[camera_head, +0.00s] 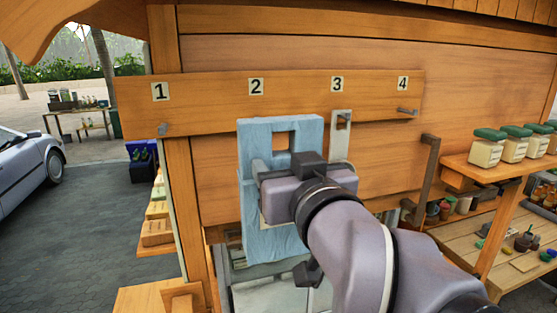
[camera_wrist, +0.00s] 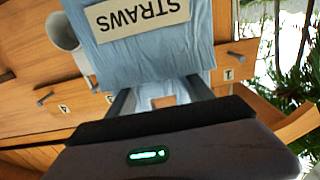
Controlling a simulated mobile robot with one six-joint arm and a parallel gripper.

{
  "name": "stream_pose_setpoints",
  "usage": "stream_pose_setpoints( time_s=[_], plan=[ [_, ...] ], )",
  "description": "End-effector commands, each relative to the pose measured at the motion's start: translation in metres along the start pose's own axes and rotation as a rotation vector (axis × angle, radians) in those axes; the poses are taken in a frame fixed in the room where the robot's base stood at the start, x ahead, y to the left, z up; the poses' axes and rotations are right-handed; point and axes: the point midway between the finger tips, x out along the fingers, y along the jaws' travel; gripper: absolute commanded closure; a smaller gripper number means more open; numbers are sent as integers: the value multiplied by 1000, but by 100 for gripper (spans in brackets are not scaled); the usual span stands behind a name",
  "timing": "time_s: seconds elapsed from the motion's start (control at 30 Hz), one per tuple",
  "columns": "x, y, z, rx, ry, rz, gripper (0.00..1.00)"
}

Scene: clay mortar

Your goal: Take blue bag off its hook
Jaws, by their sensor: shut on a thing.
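The blue bag (camera_head: 262,238) hangs upright in front of the board below number 2, with a square hole near its top. My gripper (camera_head: 280,168) is shut on the bag just below that hole. In the wrist view, which is upside down, the blue bag (camera_wrist: 165,52) fills the middle with a "STRAWS" label, and my gripper's fingers (camera_wrist: 160,97) reach to it. Hook 2 is hidden, and plain wood shows through the hole. I cannot tell whether the bag still bears on the hook.
The numbered hook board (camera_head: 210,88) spans the wooden wall. Hook 1 (camera_head: 163,129) and hook 4 (camera_head: 407,110) are bare. Green-lidded jars (camera_head: 487,152) stand on a shelf at right.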

Motion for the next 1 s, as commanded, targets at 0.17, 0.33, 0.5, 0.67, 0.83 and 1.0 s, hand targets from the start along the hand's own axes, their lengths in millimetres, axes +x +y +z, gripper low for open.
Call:
stream_pose_setpoints(
  time_s=[0.17,0.33,0.5,0.67,0.83,1.0],
  plan=[
    [-12,0,-2,0,4,0,87],
    [-24,0,-2,0,3,0,87],
    [-36,0,-3,0,3,0,87],
    [-48,0,-2,0,2,0,87],
    [-60,0,-3,1,2,0,87],
    [-72,0,-3,0,2,0,87]
  ],
)
